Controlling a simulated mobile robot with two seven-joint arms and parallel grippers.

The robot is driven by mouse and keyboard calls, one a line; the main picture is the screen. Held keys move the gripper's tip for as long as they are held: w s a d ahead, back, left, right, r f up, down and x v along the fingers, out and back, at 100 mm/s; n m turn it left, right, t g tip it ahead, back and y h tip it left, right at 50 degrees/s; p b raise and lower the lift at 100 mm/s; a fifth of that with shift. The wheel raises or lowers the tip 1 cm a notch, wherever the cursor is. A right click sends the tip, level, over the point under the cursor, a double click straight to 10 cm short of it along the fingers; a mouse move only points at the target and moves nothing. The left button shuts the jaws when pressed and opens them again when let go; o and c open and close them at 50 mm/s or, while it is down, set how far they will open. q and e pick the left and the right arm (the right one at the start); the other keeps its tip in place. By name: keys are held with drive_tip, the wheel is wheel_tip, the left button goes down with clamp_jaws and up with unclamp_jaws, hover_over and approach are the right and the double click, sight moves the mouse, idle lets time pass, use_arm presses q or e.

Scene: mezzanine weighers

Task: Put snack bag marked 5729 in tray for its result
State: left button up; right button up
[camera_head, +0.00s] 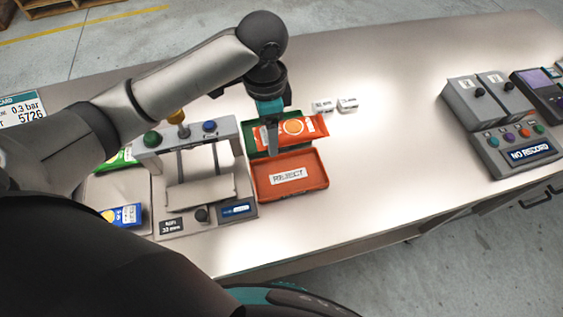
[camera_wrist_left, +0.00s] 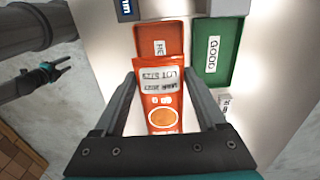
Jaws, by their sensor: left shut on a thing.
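My left gripper (camera_head: 270,137) is shut on an orange snack bag (camera_head: 298,129), held above the trays. In the left wrist view the bag (camera_wrist_left: 161,103) lies between the fingers (camera_wrist_left: 160,82), with a white lot label that looks like 5729, not clearly legible. The orange-red tray (camera_head: 291,191) marked REJECT is nearer the table's front edge. The green tray (camera_head: 252,137) sits behind it, partly hidden by the bag; in the wrist view the green tray (camera_wrist_left: 225,76) reads GOOD. My right gripper (camera_wrist_left: 52,70) shows small at the left of the wrist view, away from the bag.
A weighing station (camera_head: 202,200) with coloured buttons stands left of the trays. A blue bag (camera_head: 122,215) and a green bag (camera_head: 121,159) lie left of it. Small white blocks (camera_head: 347,105) sit behind the trays. A console (camera_head: 515,148) reads NO RECORD. The middle table is clear.

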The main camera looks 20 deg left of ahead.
use_arm(q)
drive_tip(key=b, duration=0.2)
hover_over(271, 180)
wheel_tip(271, 180, down, 13)
drive_tip(key=shift+d+r, duration=0.1)
drive_tip(key=shift+r, duration=0.1)
drive_tip(key=shift+f+b, duration=0.4)
drive_tip(key=shift+f, duration=2.1)
drive_tip(key=shift+f, duration=0.15)
drive_tip(key=o, duration=1.3)
wheel_tip(271, 180, up, 12)
drive_tip(key=p, duration=0.2)
drive_tip(key=shift+r, duration=0.2)
